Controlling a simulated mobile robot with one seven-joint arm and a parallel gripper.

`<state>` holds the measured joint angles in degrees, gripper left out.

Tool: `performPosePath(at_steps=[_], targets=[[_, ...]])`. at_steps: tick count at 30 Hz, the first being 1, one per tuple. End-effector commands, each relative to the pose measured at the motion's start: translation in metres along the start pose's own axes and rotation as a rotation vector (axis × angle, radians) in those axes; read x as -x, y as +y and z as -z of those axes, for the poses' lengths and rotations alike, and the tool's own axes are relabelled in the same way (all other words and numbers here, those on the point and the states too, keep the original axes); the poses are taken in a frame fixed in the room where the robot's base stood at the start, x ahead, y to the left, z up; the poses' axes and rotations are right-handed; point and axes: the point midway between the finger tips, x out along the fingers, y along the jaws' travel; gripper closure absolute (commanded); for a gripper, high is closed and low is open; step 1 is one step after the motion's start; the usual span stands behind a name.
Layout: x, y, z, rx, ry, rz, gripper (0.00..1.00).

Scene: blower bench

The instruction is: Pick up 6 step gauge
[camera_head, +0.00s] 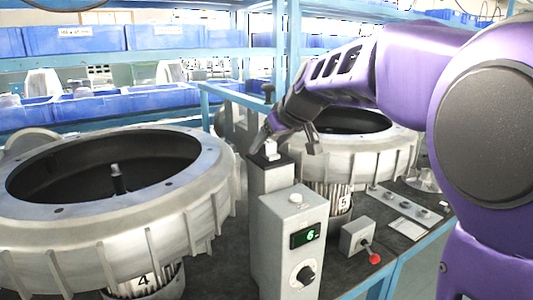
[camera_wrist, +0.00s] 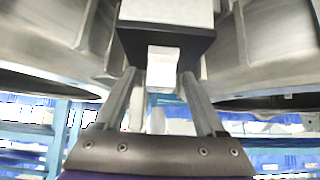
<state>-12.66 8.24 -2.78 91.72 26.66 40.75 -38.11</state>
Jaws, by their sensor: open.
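The step gauge appears to be the small white stepped block (camera_head: 271,148) on the black top of a grey post in the head view. In the wrist view the white block (camera_wrist: 162,66) sticks out from the black plate, with its narrow end between my fingers. My gripper (camera_head: 288,147) is open at the block, one finger on each side; in the wrist view (camera_wrist: 158,82) the two fingers straddle it. Whether either finger touches the block cannot be told. A grey box (camera_head: 290,240) in front shows a green 6.
Large grey blower housings stand at left (camera_head: 215,205) and behind the post (camera_head: 385,160), on bases marked 4 and 5. A small box with a red-knobbed lever (camera_head: 355,238) and a strip of knobs (camera_head: 408,205) lie to the right. Blue bins (camera_head: 75,40) fill the back shelves.

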Motion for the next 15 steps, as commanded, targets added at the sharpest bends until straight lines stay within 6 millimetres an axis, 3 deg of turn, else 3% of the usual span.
performPosePath(at_steps=[5,6,15], targets=[[0.0001,-0.0002,0.0004,0.0,0.001,0.0,0.28],[0.0001,-0.0003,0.0004,0.0,0.0,0.0,0.31],[0.0002,-0.0003,0.0004,0.0,0.001,0.0,0.85]])
